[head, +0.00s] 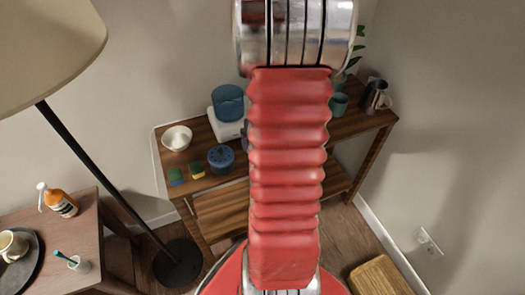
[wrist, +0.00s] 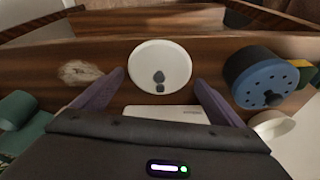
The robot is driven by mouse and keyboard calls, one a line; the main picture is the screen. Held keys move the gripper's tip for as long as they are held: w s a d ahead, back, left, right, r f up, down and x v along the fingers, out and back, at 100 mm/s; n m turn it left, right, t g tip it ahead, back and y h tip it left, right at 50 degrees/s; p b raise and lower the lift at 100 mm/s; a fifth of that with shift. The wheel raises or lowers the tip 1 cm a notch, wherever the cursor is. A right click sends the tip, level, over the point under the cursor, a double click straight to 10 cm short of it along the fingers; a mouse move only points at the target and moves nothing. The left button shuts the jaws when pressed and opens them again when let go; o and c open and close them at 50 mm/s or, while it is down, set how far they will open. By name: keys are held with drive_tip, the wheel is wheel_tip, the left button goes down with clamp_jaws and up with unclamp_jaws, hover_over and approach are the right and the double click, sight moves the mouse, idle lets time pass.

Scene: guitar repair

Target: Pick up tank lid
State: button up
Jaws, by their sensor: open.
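A round white disc with a dark knob, which looks like the tank lid (wrist: 147,58), lies on the brown wooden top in the wrist view. My gripper (wrist: 160,78) is open, with one dark purple finger on each side of the lid and nothing held. I cannot tell how far the fingertips are above the wood. In the head view my red arm covers the gripper and the lid. A blue tank (head: 228,102) sits on a white appliance base (head: 223,127) left of my arm.
A blue canister with a holed top (wrist: 262,80) stands close right of my gripper in the wrist view. The wooden console (head: 200,185) also holds a white bowl (head: 177,138), sponges (head: 197,170), a teal mug (head: 339,104) and a metal pitcher (head: 374,96). A floor lamp (head: 90,160) stands left.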

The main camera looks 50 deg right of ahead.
drive_tip(key=shift+x, duration=1.05)
drive_tip(key=c, duration=0.9)
drive_tip(key=shift+s+a+f, duration=0.1)
drive_tip(key=c, duration=0.3)
